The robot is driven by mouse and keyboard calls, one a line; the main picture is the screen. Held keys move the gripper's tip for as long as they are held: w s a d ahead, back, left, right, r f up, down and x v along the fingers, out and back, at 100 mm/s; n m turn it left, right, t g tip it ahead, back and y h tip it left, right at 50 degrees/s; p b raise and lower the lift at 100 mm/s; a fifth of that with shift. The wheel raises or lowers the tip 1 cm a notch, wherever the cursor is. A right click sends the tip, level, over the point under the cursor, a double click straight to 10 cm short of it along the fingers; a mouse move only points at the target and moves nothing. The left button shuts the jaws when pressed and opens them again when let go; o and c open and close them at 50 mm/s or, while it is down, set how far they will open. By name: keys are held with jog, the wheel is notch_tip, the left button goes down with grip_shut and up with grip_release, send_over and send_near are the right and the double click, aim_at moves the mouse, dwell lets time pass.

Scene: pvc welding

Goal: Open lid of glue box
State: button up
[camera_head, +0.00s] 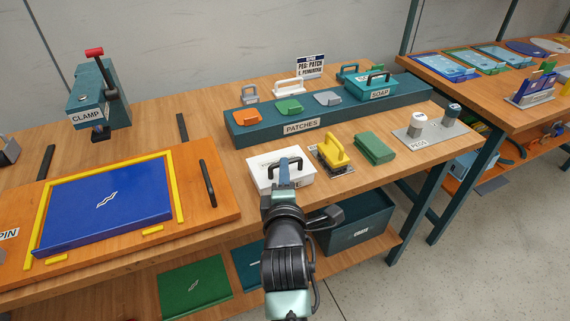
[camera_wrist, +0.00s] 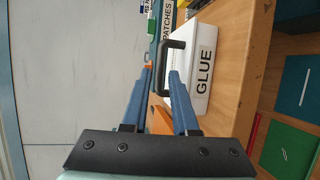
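The glue box (camera_head: 263,176) is a white box near the front edge of the bench, and its lid looks closed. In the wrist view the box (camera_wrist: 208,45), labelled GLUE, appears sideways. Its dark arched lid handle (camera_wrist: 161,62) shows between my two blue fingertips. My gripper (camera_wrist: 160,72) is open, with a clear gap between its fingers. In the head view my gripper (camera_head: 284,172) is in front of the box and hides part of its front and handle. I cannot tell whether the fingers touch the handle.
A yellow-handled tool (camera_head: 334,152) and a green block (camera_head: 374,148) stand right of the box. The PATCHES riser (camera_head: 253,132) is behind it. An orange board with a blue panel (camera_head: 105,205) lies left. A dark crate (camera_head: 362,226) sits on the shelf below.

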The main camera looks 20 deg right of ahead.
jog(key=shift+x, duration=2.15)
jog(key=shift+s, duration=0.1)
grip_shut()
